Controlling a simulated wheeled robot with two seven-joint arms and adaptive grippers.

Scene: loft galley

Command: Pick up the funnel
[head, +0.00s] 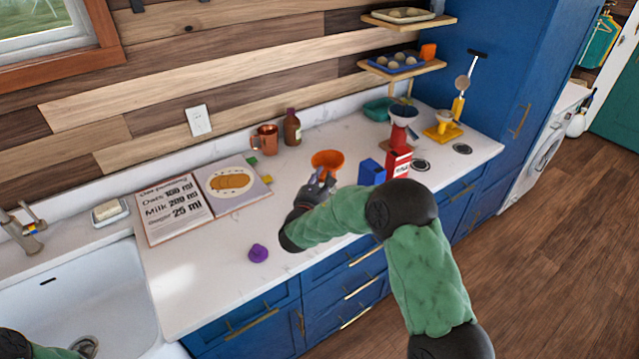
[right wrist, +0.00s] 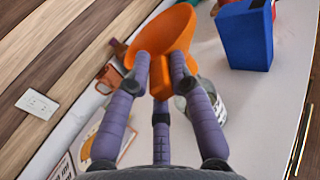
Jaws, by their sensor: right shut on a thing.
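The orange funnel (head: 327,158) is in my right gripper (head: 323,182), over the middle of the counter, its wide mouth facing up and away from the gripper. In the right wrist view, the purple-grey fingers (right wrist: 160,72) are shut on the lower, narrow part of the funnel (right wrist: 165,32). My left gripper is out of view; only part of my left arm shows at the bottom left.
A blue open container (head: 371,172) and a red box (head: 398,162) stand close right of the funnel. A clear labelled jar (right wrist: 214,104) is beside the fingers. A copper mug (head: 265,139) and brown bottle (head: 292,128) stand behind. A purple object (head: 258,253) lies near the front.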

